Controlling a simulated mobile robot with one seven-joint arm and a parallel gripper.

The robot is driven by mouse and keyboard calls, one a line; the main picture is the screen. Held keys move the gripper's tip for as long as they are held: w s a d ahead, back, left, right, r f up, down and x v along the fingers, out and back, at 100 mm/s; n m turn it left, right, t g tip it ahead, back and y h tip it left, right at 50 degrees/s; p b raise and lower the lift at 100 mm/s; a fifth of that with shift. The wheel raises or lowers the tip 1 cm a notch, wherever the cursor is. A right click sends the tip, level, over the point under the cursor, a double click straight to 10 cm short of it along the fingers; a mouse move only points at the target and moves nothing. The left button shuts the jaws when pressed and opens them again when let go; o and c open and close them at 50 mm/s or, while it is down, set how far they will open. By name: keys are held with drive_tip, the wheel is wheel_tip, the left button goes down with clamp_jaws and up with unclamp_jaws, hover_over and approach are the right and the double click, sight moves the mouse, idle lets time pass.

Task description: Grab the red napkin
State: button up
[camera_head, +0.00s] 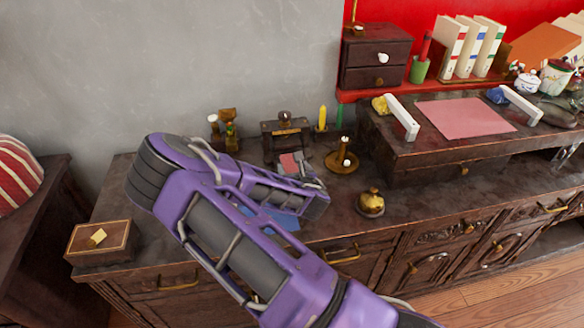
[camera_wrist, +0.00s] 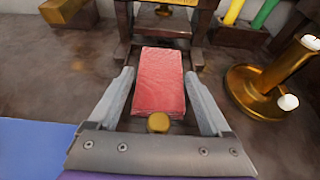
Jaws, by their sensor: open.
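The red napkin (camera_wrist: 160,78) looks like a thick, folded rectangular stack on the dark worktop. In the wrist view it lies between the two fingers of my gripper (camera_wrist: 158,75), with a small visible gap on each side. My gripper is open and its fingers are level with the napkin's sides. In the head view, part of the napkin (camera_head: 289,163) shows just beyond my purple arm, with my gripper (camera_head: 291,167) around it.
A dark wooden stand (camera_head: 285,132) is close behind the napkin. A brass candle holder (camera_head: 342,160) stands to the right, with a brass bell (camera_head: 371,203) nearer. A blue flat cloth (camera_wrist: 35,148) lies left. A pink sheet (camera_head: 465,117) lies on the raised shelf.

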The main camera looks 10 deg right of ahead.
drive_tip(key=shift+w, duration=0.1)
drive_tip(key=c, duration=1)
